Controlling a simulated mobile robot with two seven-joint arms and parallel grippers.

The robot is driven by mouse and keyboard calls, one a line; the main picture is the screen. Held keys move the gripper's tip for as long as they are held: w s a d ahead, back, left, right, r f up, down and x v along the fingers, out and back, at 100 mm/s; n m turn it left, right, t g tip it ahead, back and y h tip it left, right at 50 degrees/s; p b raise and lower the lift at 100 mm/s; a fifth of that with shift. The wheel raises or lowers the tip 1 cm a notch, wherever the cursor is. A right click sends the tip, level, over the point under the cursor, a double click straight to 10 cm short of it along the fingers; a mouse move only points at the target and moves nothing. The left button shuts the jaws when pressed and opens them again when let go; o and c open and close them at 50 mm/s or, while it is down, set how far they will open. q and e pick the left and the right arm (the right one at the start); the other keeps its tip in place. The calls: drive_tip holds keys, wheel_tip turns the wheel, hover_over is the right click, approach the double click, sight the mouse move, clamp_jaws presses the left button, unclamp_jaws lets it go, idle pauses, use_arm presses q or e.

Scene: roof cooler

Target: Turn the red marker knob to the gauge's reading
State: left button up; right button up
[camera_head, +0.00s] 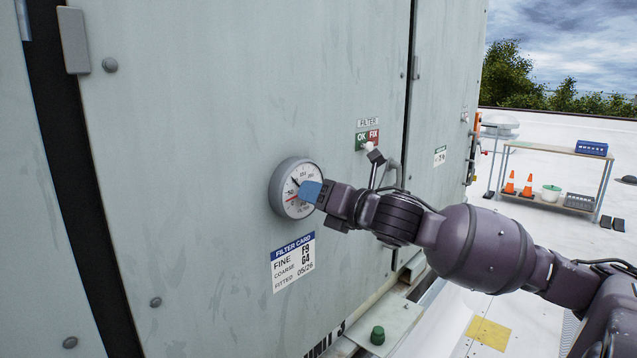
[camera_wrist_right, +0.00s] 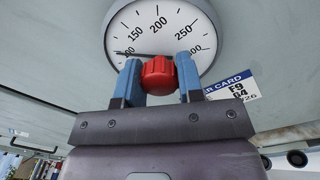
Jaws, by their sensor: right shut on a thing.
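The round gauge (camera_head: 277,188) has a grey rim and white dial and is mounted on the grey cabinet door. In the right wrist view, the dial (camera_wrist_right: 178,36) reads 150, 200 and 250 around its top. Its dark needle (camera_wrist_right: 128,53) points left, below the 150. The red knob (camera_wrist_right: 158,72) stands out from the dial's centre. My right gripper (camera_head: 310,191) is shut on the knob, one blue finger on each side. The fingers hide part of the dial. A short red mark shows on the dial in the head view. My left gripper is not in view.
A filter card (camera_head: 293,262) sits below the gauge. An OK/FIX plate (camera_head: 367,139) with a small switch is at upper right, near my right wrist. A bench with cones stands far right.

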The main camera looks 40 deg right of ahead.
drive_tip(key=shift+r+m+p, duration=0.15)
drive_tip(key=shift+m+p, duration=0.65)
drive_tip(key=shift+m, duration=0.2)
drive_tip(key=shift+m+p, duration=0.7)
drive_tip(key=shift+m, duration=0.2)
drive_tip(key=shift+m+p, duration=0.6)
drive_tip(key=shift+m, duration=0.4)
drive_tip(key=shift+m+p, duration=0.4)
drive_tip(key=shift+m, duration=0.8)
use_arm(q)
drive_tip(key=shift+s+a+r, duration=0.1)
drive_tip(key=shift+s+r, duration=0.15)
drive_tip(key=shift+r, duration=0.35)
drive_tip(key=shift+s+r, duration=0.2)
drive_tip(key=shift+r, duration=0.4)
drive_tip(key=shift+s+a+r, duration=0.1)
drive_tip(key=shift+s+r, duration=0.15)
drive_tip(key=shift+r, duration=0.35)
use_arm(e)
drive_tip(key=shift+f+m+h, duration=0.2)
drive_tip(key=shift+m+h, duration=0.1)
drive_tip(key=shift+m, duration=1.2)
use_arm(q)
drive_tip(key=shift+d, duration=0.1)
use_arm(e)
drive_tip(key=o, duration=0.9)
